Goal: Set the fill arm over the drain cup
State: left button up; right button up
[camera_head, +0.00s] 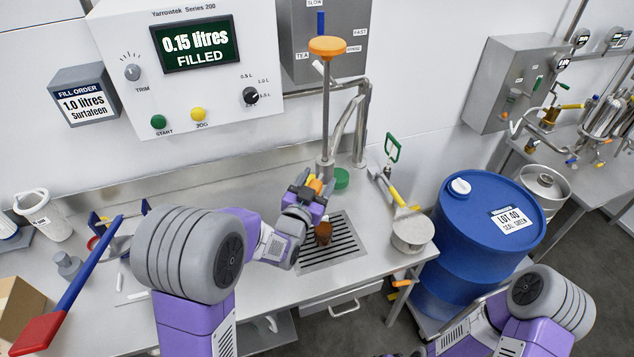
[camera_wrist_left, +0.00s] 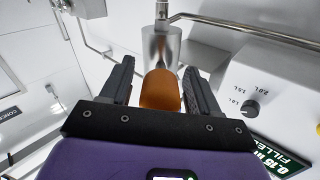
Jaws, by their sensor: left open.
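My left gripper (camera_head: 311,186) is open at the fill arm, below its upright steel post (camera_head: 326,110) with the orange knob on top. An orange grip (camera_wrist_left: 160,90) sits between its open fingers in the left wrist view, below a steel cylinder (camera_wrist_left: 161,47); I cannot tell whether the fingers touch it. A brown bottle (camera_head: 323,233) stands below the gripper on the slotted drain grate (camera_head: 345,250). A round steel cup (camera_head: 411,232) at the bench's right end looks like the drain cup, but I cannot be sure. My right gripper is out of view.
The filler panel (camera_head: 200,60) reads 0.15 litres filled. A blue drum (camera_head: 480,245) stands off the bench's right end. A red and blue lever (camera_head: 75,285) is at the left.

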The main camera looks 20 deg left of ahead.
pick_arm(q)
grip_shut()
dwell(0.3)
jog(key=shift+d, duration=0.1)
